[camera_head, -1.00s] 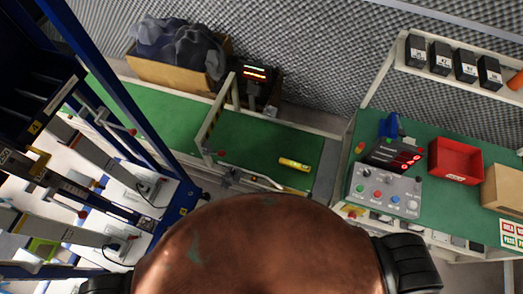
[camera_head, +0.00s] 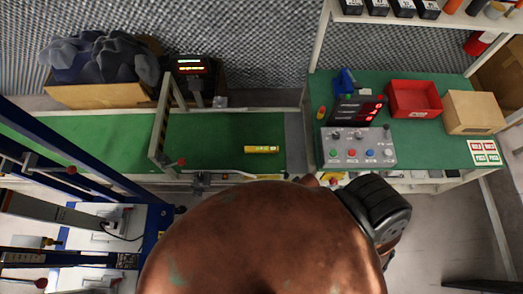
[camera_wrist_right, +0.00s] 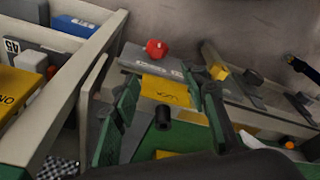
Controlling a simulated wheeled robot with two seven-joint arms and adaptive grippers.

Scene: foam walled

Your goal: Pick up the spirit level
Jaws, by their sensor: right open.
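A yellow bar that looks like the spirit level (camera_head: 262,149) lies flat on the green belt surface (camera_head: 215,135), near its right end, in the head view. Neither gripper shows in the head view, and my rounded brown body covers the lower middle. In the right wrist view my right gripper (camera_wrist_right: 168,95) has its two green fingers spread apart. A yellow plate with dark lettering (camera_wrist_right: 165,90) shows beyond and between them. I cannot tell whether it is the level. Nothing is visibly held.
To the right, a green bench holds a button panel (camera_head: 357,147), a red bin (camera_head: 414,99) and a cardboard box (camera_head: 474,112). A gap separates belt and bench. Blue rack posts (camera_head: 75,150) stand left.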

